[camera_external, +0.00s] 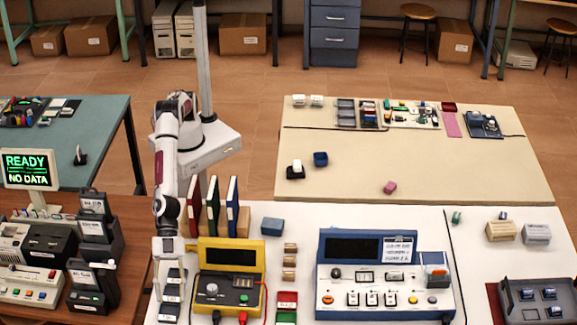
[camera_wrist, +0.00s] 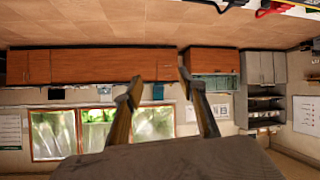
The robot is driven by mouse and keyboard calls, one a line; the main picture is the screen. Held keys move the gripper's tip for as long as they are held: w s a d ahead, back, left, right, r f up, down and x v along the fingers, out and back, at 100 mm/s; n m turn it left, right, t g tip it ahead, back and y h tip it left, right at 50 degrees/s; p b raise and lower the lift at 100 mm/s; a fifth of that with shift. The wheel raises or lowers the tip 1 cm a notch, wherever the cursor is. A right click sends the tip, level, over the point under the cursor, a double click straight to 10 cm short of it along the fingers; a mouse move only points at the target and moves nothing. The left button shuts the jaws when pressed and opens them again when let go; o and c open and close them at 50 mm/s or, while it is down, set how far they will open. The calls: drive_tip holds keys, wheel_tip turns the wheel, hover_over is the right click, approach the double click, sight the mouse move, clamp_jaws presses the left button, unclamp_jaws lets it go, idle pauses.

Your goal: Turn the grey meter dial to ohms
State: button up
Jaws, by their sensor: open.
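The yellow meter (camera_external: 247,255) stands on the white bench in the external view, left of the blue instrument. Its round grey dial (camera_external: 211,289) is on the front panel, below a dark, blank display. The dial's markings are too small to read. My gripper (camera_wrist: 158,88) shows in the wrist view with its two fingers apart and nothing between them. In the external view my arm hangs down to the left of the meter, apart from the dial. The exact fingertips are hard to make out there. The wrist view faces the room, and the dial is not in it.
Upright binders (camera_external: 213,208) stand behind the meter, close to my arm. A blue instrument (camera_external: 345,287) is to the right, with small wooden blocks (camera_external: 290,262) between. Red and green trays (camera_external: 287,300) lie beside the meter. Dark boxes (camera_external: 93,228) and a READY screen (camera_external: 28,169) stand left.

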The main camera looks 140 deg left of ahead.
drive_tip(key=n+t+y, duration=0.4)
drive_tip(key=n+y, duration=0.4)
drive_tip(key=y, duration=0.3)
approach(211, 286)
drive_tip(key=shift+w+a, duration=0.3)
drive_tip(key=shift+w, duration=0.2)
drive_tip(key=shift+w, duration=0.1)
drive_tip(key=shift+g+h, duration=0.3)
drive_tip(key=shift+x, duration=3.8)
drive_tip(key=c, duration=1.1)
